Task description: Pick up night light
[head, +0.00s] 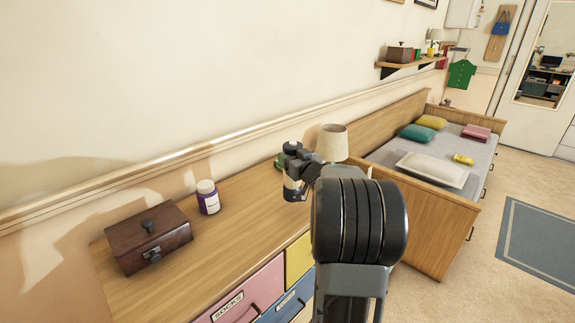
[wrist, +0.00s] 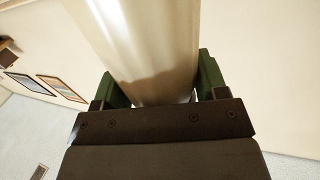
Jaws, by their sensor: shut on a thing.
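The night light (head: 332,143) shows in the head view as a cream, tapered shade beside my arm, above the far end of the wooden dresser. Its lower part is hidden by my arm. In the wrist view, the smooth pale body of the night light (wrist: 150,45) stands between the green fingers of my gripper (wrist: 158,88). My gripper is shut on it. In the head view the fingers are mostly hidden by my arm, and I cannot tell whether the lamp's base touches the dresser.
The dresser top (head: 225,235) holds a dark wooden box (head: 148,237) and a purple-and-white jar (head: 208,198) left of my arm. A bed (head: 425,222) with cushions stands beyond. A wall shelf (head: 410,67) is above it. The wall runs close behind the dresser.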

